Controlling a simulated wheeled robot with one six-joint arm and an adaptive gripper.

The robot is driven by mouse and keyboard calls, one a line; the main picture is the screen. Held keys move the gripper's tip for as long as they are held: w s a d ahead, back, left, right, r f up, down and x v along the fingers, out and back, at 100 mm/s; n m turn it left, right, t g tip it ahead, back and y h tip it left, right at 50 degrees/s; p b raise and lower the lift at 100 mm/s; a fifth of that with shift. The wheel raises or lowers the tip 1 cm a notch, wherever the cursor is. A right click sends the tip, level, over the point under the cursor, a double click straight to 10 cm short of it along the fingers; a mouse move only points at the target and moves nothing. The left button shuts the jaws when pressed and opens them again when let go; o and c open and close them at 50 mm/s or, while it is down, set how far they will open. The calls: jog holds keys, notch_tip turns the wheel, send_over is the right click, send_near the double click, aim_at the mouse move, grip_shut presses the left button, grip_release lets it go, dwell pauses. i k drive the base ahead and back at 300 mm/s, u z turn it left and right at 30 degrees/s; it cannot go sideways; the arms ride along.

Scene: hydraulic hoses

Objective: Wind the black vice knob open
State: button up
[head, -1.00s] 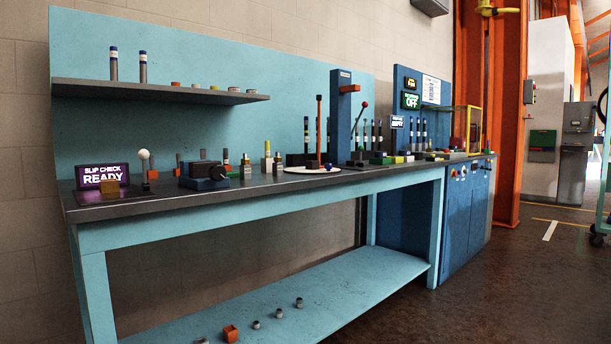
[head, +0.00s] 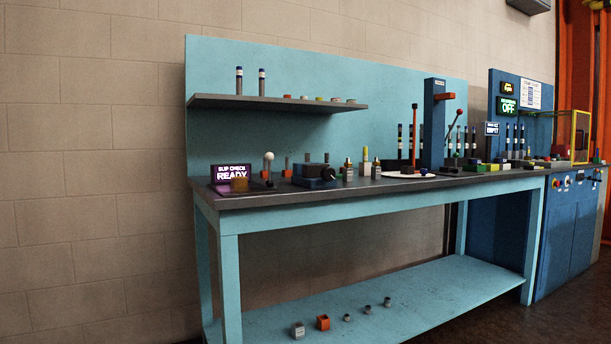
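The vice (head: 314,171) is a low dark block with a blue base, on the bench top towards its left end. Its black knob (head: 331,174) faces out at the right front of the vice. How far the jaws stand apart is too small to tell. My gripper is not in view, and no part of my arm shows.
The bench (head: 380,213) has a dark top. A "SLIP CHECK READY" sign (head: 234,172) and a white-ball lever (head: 269,158) stand left of the vice; small fittings (head: 363,168) stand right. A press column (head: 433,125) rises farther right. A lower shelf (head: 400,305) holds loose parts.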

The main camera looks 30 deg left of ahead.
aim_at(327, 174)
jog(key=u, duration=0.7)
jog(key=i, duration=0.85)
jog(key=u, duration=0.1)
